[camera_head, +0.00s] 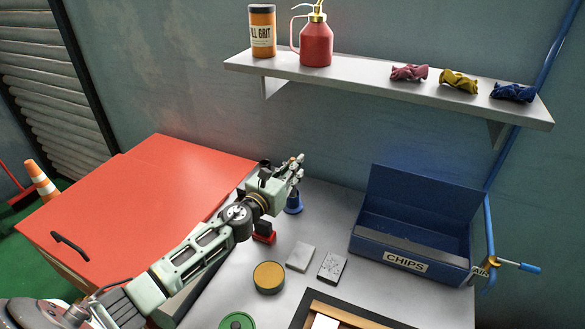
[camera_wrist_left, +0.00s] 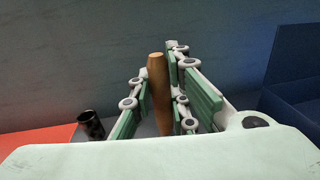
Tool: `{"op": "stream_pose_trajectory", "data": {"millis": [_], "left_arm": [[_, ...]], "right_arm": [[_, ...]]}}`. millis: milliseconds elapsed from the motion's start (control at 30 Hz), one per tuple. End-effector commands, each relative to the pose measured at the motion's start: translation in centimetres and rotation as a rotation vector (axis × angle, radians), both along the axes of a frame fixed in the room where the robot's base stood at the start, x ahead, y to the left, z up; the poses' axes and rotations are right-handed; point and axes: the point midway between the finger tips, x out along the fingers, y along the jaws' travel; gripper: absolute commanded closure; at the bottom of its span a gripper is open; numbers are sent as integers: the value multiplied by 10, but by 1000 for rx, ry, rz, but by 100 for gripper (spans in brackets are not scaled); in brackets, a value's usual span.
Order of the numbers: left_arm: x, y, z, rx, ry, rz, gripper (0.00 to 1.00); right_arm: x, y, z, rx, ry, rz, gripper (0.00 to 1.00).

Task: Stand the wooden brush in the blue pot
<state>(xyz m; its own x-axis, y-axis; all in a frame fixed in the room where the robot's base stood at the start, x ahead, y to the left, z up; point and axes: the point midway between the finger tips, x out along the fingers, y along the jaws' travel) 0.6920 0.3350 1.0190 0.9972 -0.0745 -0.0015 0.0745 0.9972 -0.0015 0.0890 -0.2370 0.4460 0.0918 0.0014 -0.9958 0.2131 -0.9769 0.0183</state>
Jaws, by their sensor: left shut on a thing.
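My left gripper (camera_head: 296,170) is over the back of the grey cart top, shut on the wooden brush. In the left wrist view the brush's brown handle (camera_wrist_left: 158,95) stands nearly upright between the green finger pads; its lower end is hidden behind the gripper body. A small blue object (camera_head: 294,204), which looks like the blue pot, stands on the cart top just below the gripper fingers, partly hidden. I cannot tell whether the brush is inside it. My right gripper is not in view.
A blue CHIPS bin (camera_head: 410,225) stands to the right. A red block (camera_head: 264,236), a yellow-topped tin (camera_head: 269,277) and two small slabs (camera_head: 300,256) lie nearer. A black cylinder (camera_wrist_left: 90,125) stands behind the gripper. A wall shelf (camera_head: 390,88) hangs above.

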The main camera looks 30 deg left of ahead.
Motion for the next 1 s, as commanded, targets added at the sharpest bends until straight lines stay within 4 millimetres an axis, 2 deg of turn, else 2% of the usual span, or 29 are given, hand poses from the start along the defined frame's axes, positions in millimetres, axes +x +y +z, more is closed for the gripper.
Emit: {"op": "stream_pose_trajectory", "data": {"millis": [67, 100, 333, 733, 867, 1000], "left_arm": [[0, 0, 1, 0, -1, 0, 100], [0, 0, 1, 0, -1, 0, 84], [0, 0, 1, 0, 0, 0, 64], [-5, 1, -1, 0, 2, 0, 63], [-22, 2, -1, 1, 2, 0, 63], [-50, 4, -2, 1, 3, -1, 63]], "right_arm": [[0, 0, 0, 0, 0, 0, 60], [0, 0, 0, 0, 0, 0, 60], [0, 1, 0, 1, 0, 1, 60], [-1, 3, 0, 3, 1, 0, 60], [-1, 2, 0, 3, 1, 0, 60], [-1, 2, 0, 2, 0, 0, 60]]}}
